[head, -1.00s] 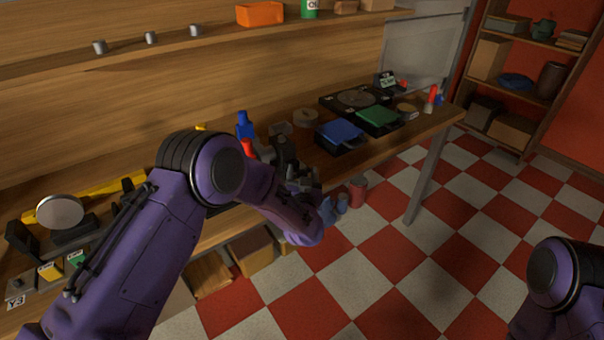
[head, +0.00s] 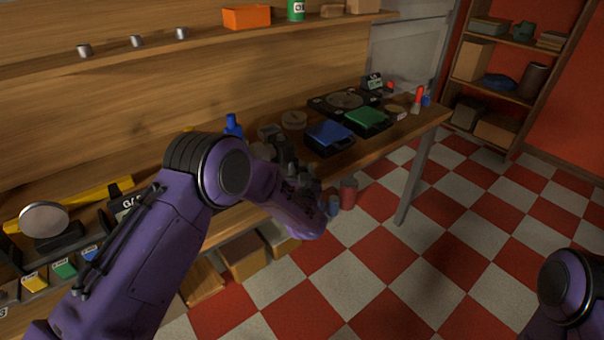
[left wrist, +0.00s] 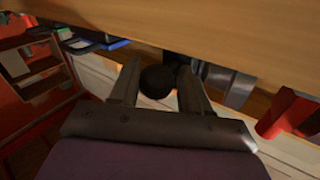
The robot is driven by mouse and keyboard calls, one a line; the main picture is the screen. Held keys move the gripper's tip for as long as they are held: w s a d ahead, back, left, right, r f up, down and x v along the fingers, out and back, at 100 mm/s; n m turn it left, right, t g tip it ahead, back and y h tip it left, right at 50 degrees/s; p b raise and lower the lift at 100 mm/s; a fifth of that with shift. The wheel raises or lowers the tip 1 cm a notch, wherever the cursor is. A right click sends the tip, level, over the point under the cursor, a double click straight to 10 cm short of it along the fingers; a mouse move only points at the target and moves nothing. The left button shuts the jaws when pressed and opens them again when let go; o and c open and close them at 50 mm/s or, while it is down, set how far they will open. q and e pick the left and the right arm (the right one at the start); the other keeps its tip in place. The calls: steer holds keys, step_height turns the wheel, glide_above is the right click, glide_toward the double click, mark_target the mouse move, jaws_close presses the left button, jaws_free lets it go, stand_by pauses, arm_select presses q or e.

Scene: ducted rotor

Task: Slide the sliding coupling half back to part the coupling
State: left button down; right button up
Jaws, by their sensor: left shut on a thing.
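My left gripper (left wrist: 158,80) is shut on a dark round knob (left wrist: 157,82), which sits between its two fingers in the left wrist view. Right of the fingers there, grey cylindrical parts (left wrist: 236,86) stand close to the bench edge; I cannot tell which is the sliding coupling half. In the head view, my left gripper (head: 290,172) is at the bench's front edge beside dark machine parts (head: 284,150), largely hidden by my own purple arm. Whether the coupling halves touch or are apart cannot be seen. My right gripper is out of view.
A blue case (head: 329,137) and a green case (head: 367,121) lie on the bench right of the gripper. A red cylinder (left wrist: 284,114) is right of the fingers in the wrist view. A red can (head: 348,192) shows below the bench edge.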

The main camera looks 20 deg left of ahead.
arm_select(q)
steer(key=c, duration=0.7)
jaws_free()
steer(key=shift+w+d+r, duration=0.1)
steer(key=shift+d, duration=0.4)
steer(key=shift+c, duration=0.2)
steer(key=shift+w+d, duration=0.1)
steer(key=shift+d, duration=0.05)
steer(key=shift+a, duration=0.25)
steer(key=shift+d, duration=0.1)
steer(key=b+v, duration=0.1)
steer(key=v, duration=0.9)
steer(key=shift+s, duration=0.35)
